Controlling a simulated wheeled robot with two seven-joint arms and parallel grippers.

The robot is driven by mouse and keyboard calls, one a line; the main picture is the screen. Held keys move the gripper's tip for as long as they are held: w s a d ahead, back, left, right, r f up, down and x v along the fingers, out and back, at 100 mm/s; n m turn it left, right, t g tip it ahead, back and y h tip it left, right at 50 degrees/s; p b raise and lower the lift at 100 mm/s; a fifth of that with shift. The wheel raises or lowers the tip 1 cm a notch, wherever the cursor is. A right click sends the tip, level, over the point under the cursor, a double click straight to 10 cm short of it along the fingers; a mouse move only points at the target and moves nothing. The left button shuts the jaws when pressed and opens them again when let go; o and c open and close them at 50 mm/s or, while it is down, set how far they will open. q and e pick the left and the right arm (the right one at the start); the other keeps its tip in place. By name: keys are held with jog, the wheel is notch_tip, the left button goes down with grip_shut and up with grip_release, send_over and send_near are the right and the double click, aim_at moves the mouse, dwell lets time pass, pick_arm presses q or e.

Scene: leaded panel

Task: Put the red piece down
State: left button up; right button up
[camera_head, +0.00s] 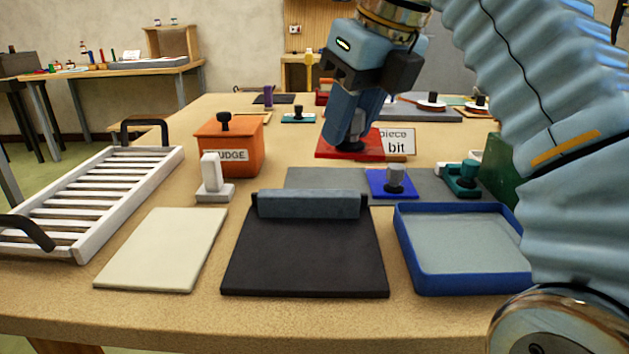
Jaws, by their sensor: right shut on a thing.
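The red piece (334,148) is a flat red plate with a dark knob, toward the back middle of the table. My right gripper (352,140) comes down from above and is shut on its knob. The plate looks level and partly covers a white sign (398,142) reading "piece" and "bit". I cannot tell whether the plate touches the table. My left gripper is not in view.
In front are a cream slab (165,250), a black board (300,260) and a blue tray (470,282). An orange box (245,165) and a white rack (85,245) stand left.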

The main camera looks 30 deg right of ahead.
jog(key=w+f, duration=0.3)
jog(key=w, duration=0.1)
jog(key=w+d+f+p, duration=0.1)
jog(key=w+f, duration=0.1)
jog(key=w, duration=0.2)
jog(key=w+d+f, duration=0.1)
jog(key=w+f, duration=0.2)
jog(key=w, duration=0.1)
jog(key=shift+w+d+f, duration=0.2)
jog(key=shift+w+f, duration=0.1)
jog(key=shift+f, duration=0.05)
jog(key=shift+w+d+f+p, duration=0.1)
jog(key=shift+w+f+p, duration=0.2)
jog(key=shift+w+f, duration=0.25)
jog(key=shift+f, duration=1.4)
jog(key=shift+f, duration=0.2)
jog(key=o, duration=1)
